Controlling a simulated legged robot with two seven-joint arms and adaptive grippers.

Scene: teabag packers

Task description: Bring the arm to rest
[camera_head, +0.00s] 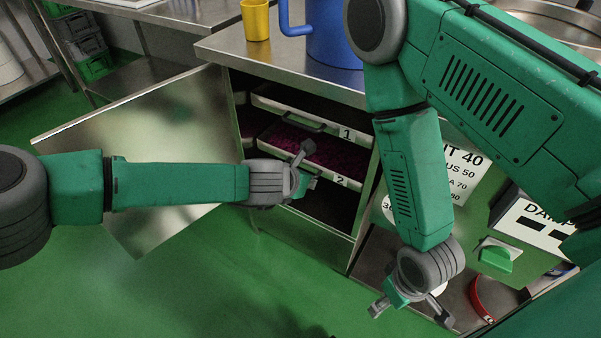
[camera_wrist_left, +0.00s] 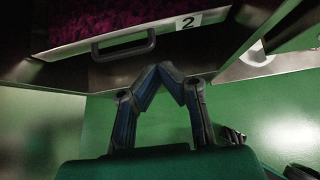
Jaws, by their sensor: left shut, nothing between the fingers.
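My left gripper (camera_head: 303,170) is in front of the open cabinet, near the drawer labelled 2. In the left wrist view its fingertips (camera_wrist_left: 168,70) meet with nothing between them, below and apart from the dark handle (camera_wrist_left: 124,46) of drawer 2. Drawer 2 (camera_head: 350,190) stands partly pulled out and holds dark magenta loose material (camera_head: 290,142). Drawer 1 (camera_head: 300,113) is above it. My right gripper (camera_head: 412,312) hangs at the lower right with its fingers spread and nothing seen between them.
A steel counter (camera_head: 225,50) above the cabinet carries a yellow cup (camera_head: 256,20) and a blue jug (camera_head: 330,40). A panel with a green knob (camera_head: 495,257) is at right. Green floor (camera_head: 200,285) is clear at lower left.

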